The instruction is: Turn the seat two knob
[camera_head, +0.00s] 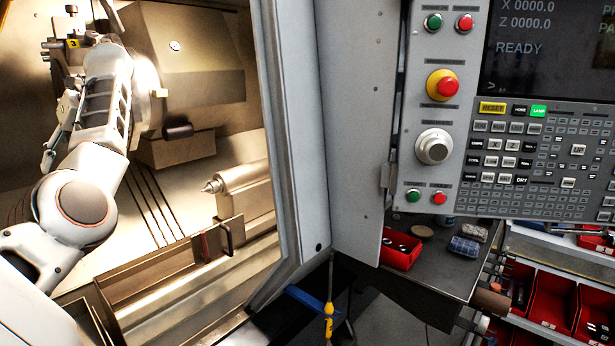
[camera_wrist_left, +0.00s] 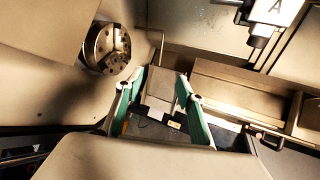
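My left arm reaches into the open lathe in the head view, up to the turret area, where a yellow label 3 (camera_head: 72,43) shows. The arm hides much of that area, and I cannot make out the seat two knob. In the left wrist view, my left gripper (camera_wrist_left: 161,80) has its green fingers spread on either side of a grey block (camera_wrist_left: 160,88). Whether the fingers touch the block is unclear. A thin bent rod (camera_wrist_left: 161,45) stands just beyond the block. My right gripper is in neither view.
A round chuck (camera_wrist_left: 107,48) is left of the fingers in the left wrist view. The door frame (camera_head: 295,130) and control panel (camera_head: 550,170) stand to the right. A red bin (camera_head: 400,258) sits beneath the panel.

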